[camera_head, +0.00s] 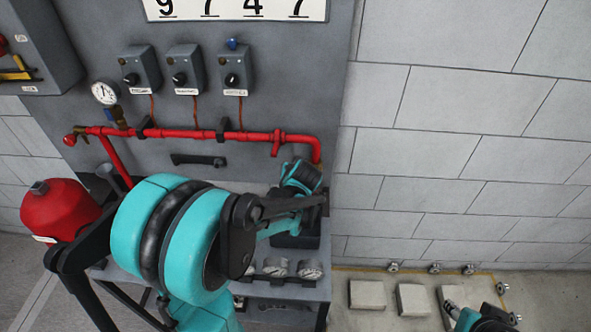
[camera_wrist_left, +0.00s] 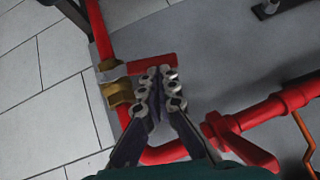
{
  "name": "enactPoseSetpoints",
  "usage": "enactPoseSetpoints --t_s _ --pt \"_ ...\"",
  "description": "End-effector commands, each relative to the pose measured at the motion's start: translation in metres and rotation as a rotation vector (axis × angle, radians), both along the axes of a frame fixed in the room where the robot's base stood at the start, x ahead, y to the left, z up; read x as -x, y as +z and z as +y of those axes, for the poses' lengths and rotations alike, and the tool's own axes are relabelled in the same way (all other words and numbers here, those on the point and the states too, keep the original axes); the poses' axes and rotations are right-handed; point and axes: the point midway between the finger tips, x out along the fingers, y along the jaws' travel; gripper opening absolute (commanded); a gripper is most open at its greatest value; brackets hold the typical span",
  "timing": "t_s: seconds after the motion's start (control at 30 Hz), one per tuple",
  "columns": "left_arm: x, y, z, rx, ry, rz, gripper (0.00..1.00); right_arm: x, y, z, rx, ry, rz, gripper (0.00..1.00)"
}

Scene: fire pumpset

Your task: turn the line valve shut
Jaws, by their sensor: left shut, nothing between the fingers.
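The line valve is a brass body (camera_wrist_left: 115,88) on the red pipe, with a red lever (camera_wrist_left: 152,64) pointing right in the left wrist view. My left gripper (camera_wrist_left: 158,82) is shut and empty. Its fingertips overlap the lever in this view; I cannot tell whether they touch it. In the head view my left wrist and arm hide the valve and these fingers, below the right elbow of the red pipe (camera_head: 185,131). My right gripper (camera_head: 452,308) is partly seen at the lower right edge, and its opening is unclear.
A grey panel carries several switch boxes (camera_head: 184,70), a gauge (camera_head: 104,92) and a black handle (camera_head: 198,160). A second red fitting (camera_wrist_left: 236,142) stands out on the pipe near my left fingers. A red tank (camera_head: 58,207) stands at the left. Pale blocks (camera_head: 367,294) lie at the lower right.

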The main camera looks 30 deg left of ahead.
Motion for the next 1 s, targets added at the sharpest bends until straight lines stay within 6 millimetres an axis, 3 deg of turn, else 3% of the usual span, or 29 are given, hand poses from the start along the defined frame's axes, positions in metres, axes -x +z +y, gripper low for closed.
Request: enactPoseSetpoints --t_s 0.4,1.0 --pt "0.003 -0.013 0.007 -0.003 0.000 0.001 0.00 0.000 -0.009 0.000 0.000 0.000 0.000 0.40" --pt "0.003 -0.013 0.008 -0.003 0.000 0.003 0.00 0.000 -0.009 0.000 0.000 0.000 0.000 0.40"
